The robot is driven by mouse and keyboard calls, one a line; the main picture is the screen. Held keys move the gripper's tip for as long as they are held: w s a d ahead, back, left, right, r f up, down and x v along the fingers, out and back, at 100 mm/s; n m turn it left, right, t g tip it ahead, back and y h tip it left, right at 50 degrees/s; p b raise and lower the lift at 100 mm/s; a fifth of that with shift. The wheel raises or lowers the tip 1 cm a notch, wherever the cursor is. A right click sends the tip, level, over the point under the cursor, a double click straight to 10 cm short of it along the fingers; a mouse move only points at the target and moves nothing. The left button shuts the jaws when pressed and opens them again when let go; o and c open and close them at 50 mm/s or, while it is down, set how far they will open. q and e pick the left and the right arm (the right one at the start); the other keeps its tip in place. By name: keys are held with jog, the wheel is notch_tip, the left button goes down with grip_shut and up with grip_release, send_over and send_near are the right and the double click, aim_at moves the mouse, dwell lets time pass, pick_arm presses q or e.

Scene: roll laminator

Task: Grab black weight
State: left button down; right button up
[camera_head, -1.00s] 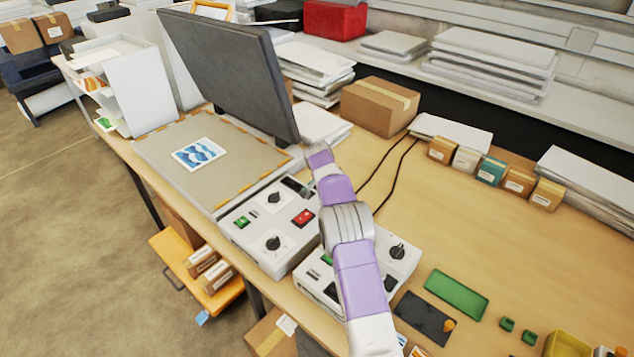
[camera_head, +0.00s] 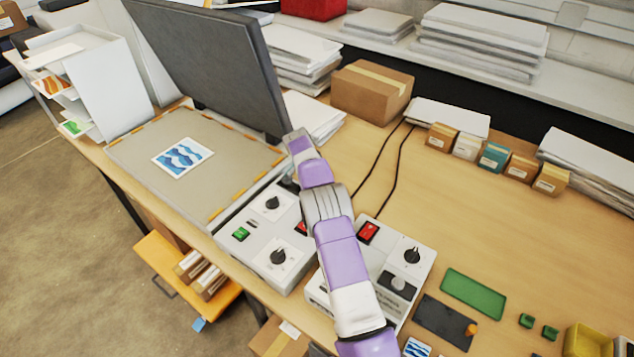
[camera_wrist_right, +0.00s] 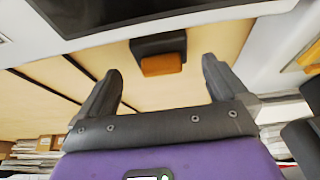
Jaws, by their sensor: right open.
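In the right wrist view a small black block (camera_wrist_right: 150,43) with an orange-brown face lies beyond my fingertips, roughly midway between them. I cannot tell for certain whether it is the black weight. My right gripper (camera_wrist_right: 160,75) is open, its two dark fingers spread with nothing between them. In the head view my right arm reaches up over the white control boxes toward the raised dark lid (camera_head: 215,65); its fingers cannot be made out there. My left gripper is in neither view.
The grey press bed (camera_head: 210,190) holds a blue-patterned print (camera_head: 183,157). Beside my arm are a white control box (camera_head: 262,240) and another (camera_head: 410,275). A cardboard box (camera_head: 370,92) and two black cables lie behind. A green tray (camera_head: 473,293) and dark mat (camera_head: 445,318) are at right.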

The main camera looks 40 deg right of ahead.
jog(key=x, duration=0.4)
jog(key=shift+r, duration=0.1)
jog(key=c, duration=1.4)
jog(key=shift+w+r, duration=0.1)
jog(key=shift+r, duration=0.05)
jog(key=shift+c, duration=0.4)
